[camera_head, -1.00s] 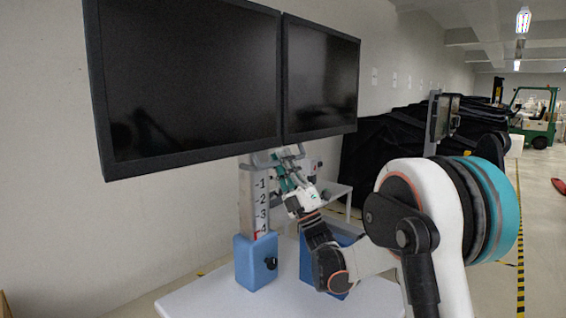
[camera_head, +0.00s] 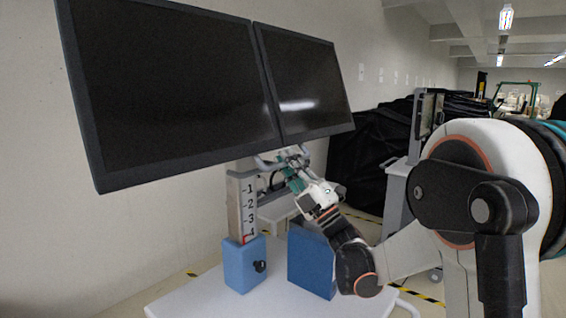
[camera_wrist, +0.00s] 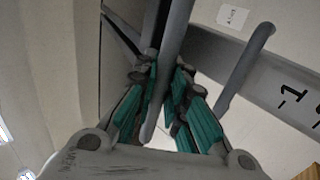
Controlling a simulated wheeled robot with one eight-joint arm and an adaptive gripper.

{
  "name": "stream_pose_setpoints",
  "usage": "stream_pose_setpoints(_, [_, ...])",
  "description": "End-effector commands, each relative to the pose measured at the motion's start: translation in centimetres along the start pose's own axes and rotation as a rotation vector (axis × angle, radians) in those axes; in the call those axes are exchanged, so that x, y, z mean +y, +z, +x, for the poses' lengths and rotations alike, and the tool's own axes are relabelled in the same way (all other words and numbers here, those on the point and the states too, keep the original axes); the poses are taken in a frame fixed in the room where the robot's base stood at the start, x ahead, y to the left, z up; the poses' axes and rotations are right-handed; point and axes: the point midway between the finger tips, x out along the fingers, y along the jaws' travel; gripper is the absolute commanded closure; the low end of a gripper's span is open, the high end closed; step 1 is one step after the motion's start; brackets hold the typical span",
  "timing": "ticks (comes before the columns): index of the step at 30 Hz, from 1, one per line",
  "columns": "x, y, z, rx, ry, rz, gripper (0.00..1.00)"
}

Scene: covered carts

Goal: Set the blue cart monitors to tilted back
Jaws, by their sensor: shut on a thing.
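Two black-framed monitors, a left one (camera_head: 170,85) and a right one (camera_head: 305,85), sit side by side above a grey column marked with numbers (camera_head: 247,205). Their upper edges lean back towards the wall. The bar's far attachment is hidden.
A second grey bar (camera_wrist: 245,68) runs beside the gripped one. A second blue block (camera_head: 312,262) stands on the cart under my arm. A dark covered cart (camera_head: 375,150) and a grey stand with a screen (camera_head: 425,115) are behind on the right. The wall is close behind the monitors.

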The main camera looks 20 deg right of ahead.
Motion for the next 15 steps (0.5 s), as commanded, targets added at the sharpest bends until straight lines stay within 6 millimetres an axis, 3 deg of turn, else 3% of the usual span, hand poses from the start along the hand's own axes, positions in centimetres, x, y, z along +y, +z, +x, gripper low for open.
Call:
stream_pose_setpoints(4, [-0.03, -0.01, -0.15, 0.000, 0.000, -0.001, 1.00])
stream_pose_setpoints(5, [-0.03, -0.01, -0.15, 0.000, 0.000, -0.001, 0.82])
stream_pose_setpoints(6, [-0.04, -0.01, -0.15, 0.000, 0.000, -0.001, 0.79])
stream_pose_setpoints(15, [-0.08, -0.01, -0.13, 0.000, 0.000, -0.001, 0.79])
